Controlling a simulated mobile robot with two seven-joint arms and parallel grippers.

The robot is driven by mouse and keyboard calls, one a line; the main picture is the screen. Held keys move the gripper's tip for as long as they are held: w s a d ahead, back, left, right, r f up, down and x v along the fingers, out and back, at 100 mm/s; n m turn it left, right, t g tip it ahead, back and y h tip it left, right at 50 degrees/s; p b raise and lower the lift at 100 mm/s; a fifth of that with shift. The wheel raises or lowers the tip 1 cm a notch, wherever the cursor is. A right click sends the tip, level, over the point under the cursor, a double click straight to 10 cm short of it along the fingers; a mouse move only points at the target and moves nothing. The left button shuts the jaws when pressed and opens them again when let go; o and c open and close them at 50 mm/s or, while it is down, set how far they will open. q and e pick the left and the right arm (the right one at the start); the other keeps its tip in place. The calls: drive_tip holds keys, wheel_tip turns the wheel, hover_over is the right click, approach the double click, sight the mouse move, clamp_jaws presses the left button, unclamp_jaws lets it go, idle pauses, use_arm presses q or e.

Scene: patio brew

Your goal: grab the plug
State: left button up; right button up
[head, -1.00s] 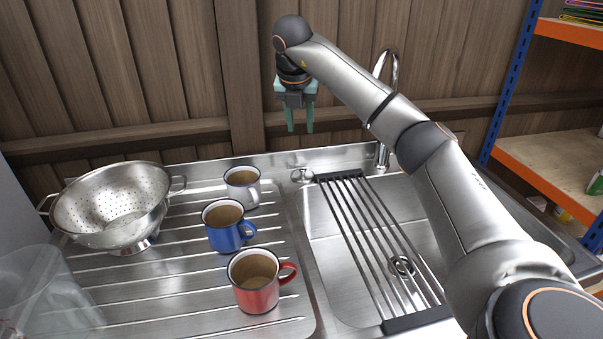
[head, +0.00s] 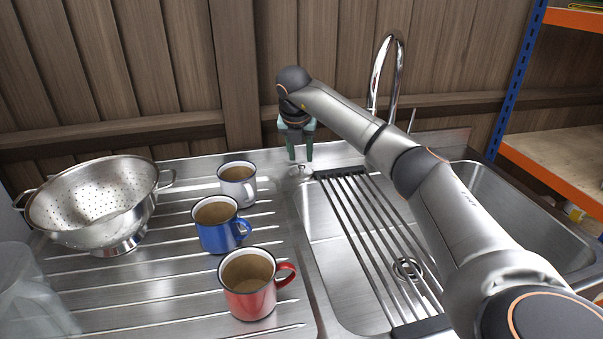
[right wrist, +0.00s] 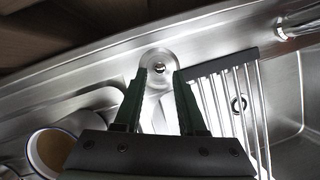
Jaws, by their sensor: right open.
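The plug (head: 300,169) is a small round metal sink plug on the back ledge of the steel sink, near the corner of the drainer. In the right wrist view the plug (right wrist: 159,56) shows as a disc with a small knob at its centre. My right gripper (head: 300,155) points down just above it, open and empty. In the right wrist view its two green fingertips (right wrist: 159,74) lie on either side of the plug's near part. I cannot tell whether they touch it. My left gripper is not in view.
A white mug (head: 238,188), a blue mug (head: 208,237) and a red mug (head: 258,302) stand on the drainer left of the plug. A colander (head: 95,212) is farther left. A roll-up rack (head: 345,225) spans the basin, and a tap (head: 399,75) rises behind it.

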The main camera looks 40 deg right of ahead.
sight(301, 165)
drive_tip(key=x, duration=0.3)
drive_tip(key=shift+f, duration=0.2)
clamp_jaws()
